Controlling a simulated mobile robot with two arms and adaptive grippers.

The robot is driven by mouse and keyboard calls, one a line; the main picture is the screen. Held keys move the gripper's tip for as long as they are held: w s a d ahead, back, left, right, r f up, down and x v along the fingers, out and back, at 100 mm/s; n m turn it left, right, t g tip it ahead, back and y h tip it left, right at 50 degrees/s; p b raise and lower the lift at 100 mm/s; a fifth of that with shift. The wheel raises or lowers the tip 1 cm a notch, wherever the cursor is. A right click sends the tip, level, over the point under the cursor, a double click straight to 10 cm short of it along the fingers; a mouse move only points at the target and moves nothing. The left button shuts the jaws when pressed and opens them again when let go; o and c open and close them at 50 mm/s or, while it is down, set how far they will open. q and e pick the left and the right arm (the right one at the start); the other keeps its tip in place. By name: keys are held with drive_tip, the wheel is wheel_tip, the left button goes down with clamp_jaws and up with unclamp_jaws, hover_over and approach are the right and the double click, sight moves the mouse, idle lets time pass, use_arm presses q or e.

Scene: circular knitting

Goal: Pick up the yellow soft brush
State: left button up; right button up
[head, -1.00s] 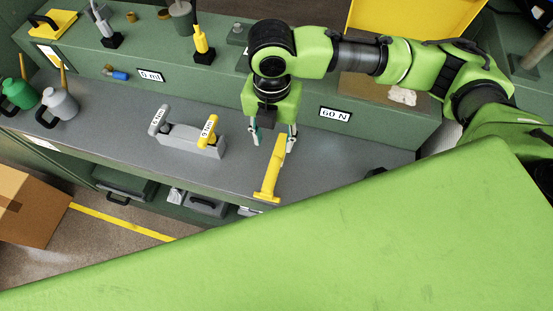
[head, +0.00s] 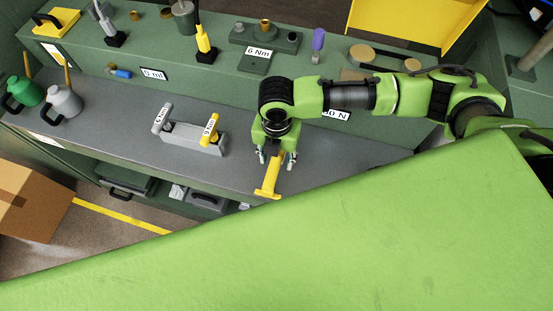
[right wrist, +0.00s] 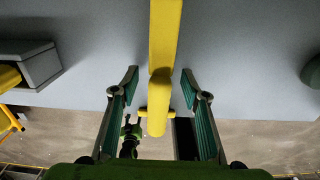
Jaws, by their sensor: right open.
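The yellow soft brush (head: 269,187), a yellow bar with a wider crosspiece at its near end, lies on the grey bench near its front edge. My right gripper (head: 277,160) is over its far part, with one finger on each side. In the right wrist view the brush (right wrist: 164,45) runs between the two spread fingers of the right gripper (right wrist: 160,88), with a gap on both sides. The gripper is open and holds nothing. The far end of the brush is hidden by the gripper in the head view. My left gripper is not in view.
A grey holder (head: 190,140) with grey and yellow handles stands left of the brush. A grey can (head: 63,102) and a green can (head: 25,93) stand at the bench's left end. A raised green ledge (head: 215,88) with tools runs behind. Bench beside the holder is clear.

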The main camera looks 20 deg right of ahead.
clamp_jaws()
drive_tip(key=shift+r, duration=0.1)
drive_tip(key=shift+r, duration=0.55)
drive_tip(key=s+r, duration=0.1)
drive_tip(key=r, duration=0.1)
drive_tip(key=s+a+r+b, duration=0.1)
drive_tip(key=s+r, duration=0.1)
drive_tip(key=r, duration=0.1)
drive_tip(key=s+a+r, duration=0.1)
drive_tip(key=s+r, duration=0.1)
drive_tip(key=r, duration=0.1)
drive_tip(key=shift+r, duration=0.1)
drive_tip(key=s+a+r+b, duration=0.1)
drive_tip(key=s+a+r, duration=0.2)
drive_tip(key=s, duration=0.5)
drive_tip(key=shift+r, duration=0.3)
drive_tip(key=c, duration=0.7)
unclamp_jaws()
clamp_jaws()
